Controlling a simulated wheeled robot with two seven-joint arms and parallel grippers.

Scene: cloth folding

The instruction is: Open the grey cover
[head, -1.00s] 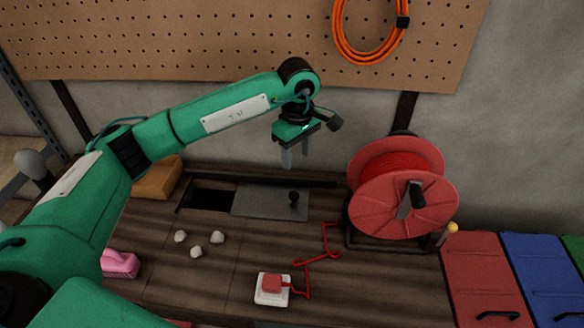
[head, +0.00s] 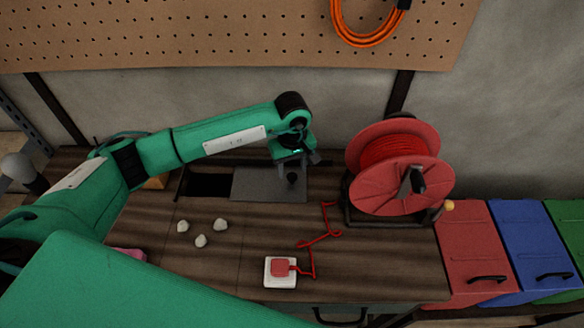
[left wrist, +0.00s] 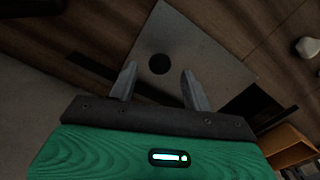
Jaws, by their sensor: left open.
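The grey cover (head: 262,186) is a flat plate in the wooden worktop, with a dark opening (head: 207,186) showing at its left. A black knob (head: 292,179) stands near the cover's right end. My left gripper (head: 291,169) is above and just behind the knob in the head view. In the left wrist view the gripper (left wrist: 160,82) is open, its two fingers apart, with the knob (left wrist: 160,64) showing between and beyond the tips. I cannot tell how high the tips are above the cover. My right gripper is not in view.
A red cable reel (head: 398,165) stands right of the cover. A red cable (head: 320,241) runs to a white box (head: 281,272) at the front. Several pale lumps (head: 201,240) lie left of centre. Red (head: 473,245) and blue (head: 535,240) lidded bins stand at right.

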